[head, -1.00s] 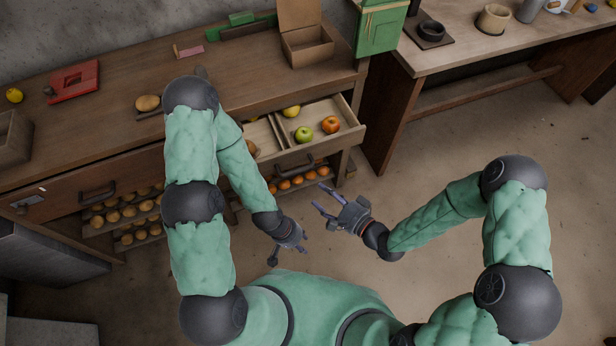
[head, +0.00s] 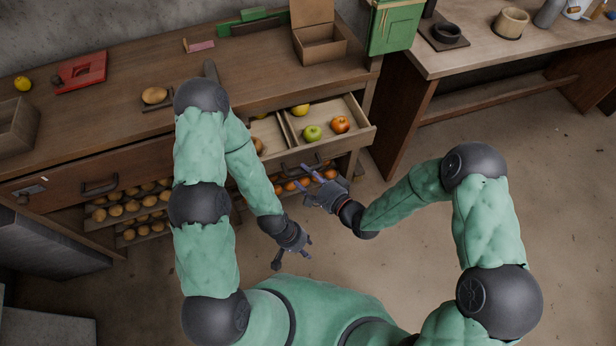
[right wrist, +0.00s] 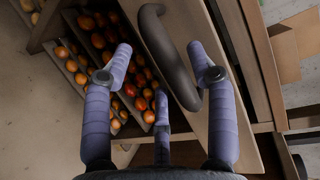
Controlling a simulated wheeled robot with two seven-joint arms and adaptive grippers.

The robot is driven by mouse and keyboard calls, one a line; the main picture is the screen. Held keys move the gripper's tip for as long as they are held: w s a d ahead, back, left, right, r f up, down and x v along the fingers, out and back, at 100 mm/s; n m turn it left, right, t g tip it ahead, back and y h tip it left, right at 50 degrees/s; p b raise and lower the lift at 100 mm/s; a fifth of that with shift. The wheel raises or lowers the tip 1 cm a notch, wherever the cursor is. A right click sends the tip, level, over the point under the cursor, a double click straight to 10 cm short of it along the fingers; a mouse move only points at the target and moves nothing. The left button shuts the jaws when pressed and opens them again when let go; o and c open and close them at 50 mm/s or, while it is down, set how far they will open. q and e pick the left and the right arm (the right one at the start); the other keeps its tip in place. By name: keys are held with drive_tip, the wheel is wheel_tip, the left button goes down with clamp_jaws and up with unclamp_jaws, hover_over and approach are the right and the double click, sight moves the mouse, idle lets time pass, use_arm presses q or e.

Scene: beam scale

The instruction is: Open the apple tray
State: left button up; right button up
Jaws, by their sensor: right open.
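The pulled-out drawer (head: 368,133) holds green, red and yellow apples, including a green apple (head: 312,132) and a red apple (head: 340,124). Its dark curved handle (head: 303,166) is on the front; it also shows in the right wrist view (right wrist: 171,55). My right gripper (head: 308,184) is open in front of the drawer. In the right wrist view the handle lies ahead between the spread fingers of my right gripper (right wrist: 160,52); I cannot tell whether they touch it. My left gripper (head: 291,256) is open and empty, lower down, away from the furniture. My left arm hides the drawer's left part.
Tilted racks of orange-red fruit (right wrist: 132,88) sit below the drawer. Brown round produce (head: 130,206) fills racks at left, under another handled drawer (head: 90,170). An open cardboard box (head: 320,43) and a green container (head: 393,27) stand behind. The floor at right is clear.

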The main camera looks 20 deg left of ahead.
drive_tip(key=shift+s, duration=0.1)
clamp_jaws()
drive_tip(key=s+d+p, duration=0.1)
drive_tip(key=s+d, duration=0.3)
drive_tip(key=s, duration=0.2)
drive_tip(key=shift+f, duration=0.25)
drive_tip(key=shift+a, duration=0.1)
unclamp_jaws()
drive_tip(key=shift+w, duration=0.15)
drive_tip(key=shift+w+r, duration=0.1)
drive_tip(key=shift+r, duration=0.1)
